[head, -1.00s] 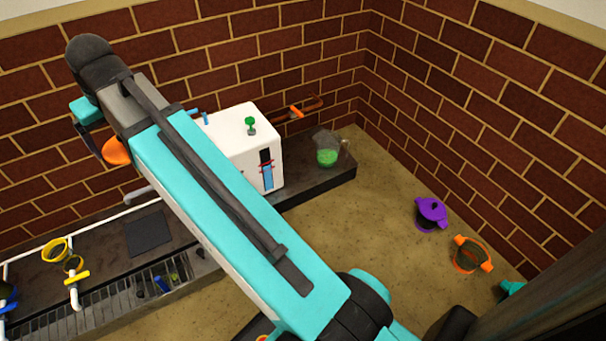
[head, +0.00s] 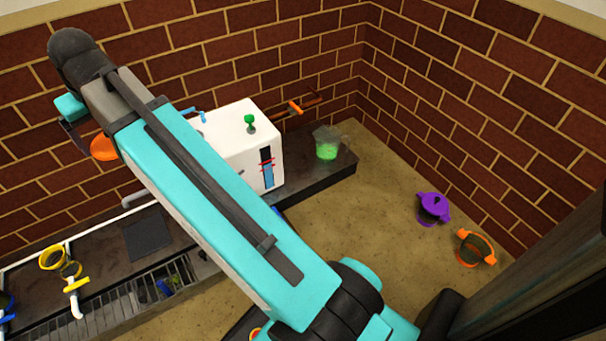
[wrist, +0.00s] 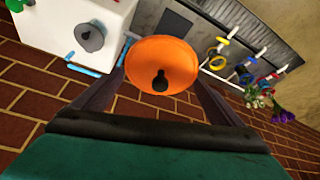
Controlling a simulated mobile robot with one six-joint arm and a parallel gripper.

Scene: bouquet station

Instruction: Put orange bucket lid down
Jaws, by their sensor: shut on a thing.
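The orange bucket lid (wrist: 161,58) is a round orange disc with a black knob. It fills the space between the two dark fingers of my gripper (wrist: 160,85) in the wrist view, and the gripper is shut on it. In the head view the lid (head: 104,148) shows as an orange edge beside my gripper (head: 80,132), at the upper left, held up in the air. The orange bucket (head: 474,249) stands open on the floor at the right, with orange handles on its rim. My gripper is far from it.
A white machine (head: 235,150) and a jug of green liquid (head: 327,143) are on the dark counter (head: 342,170). A sink grate (head: 130,305) and taps are at the lower left. Floor between counter and buckets is clear.

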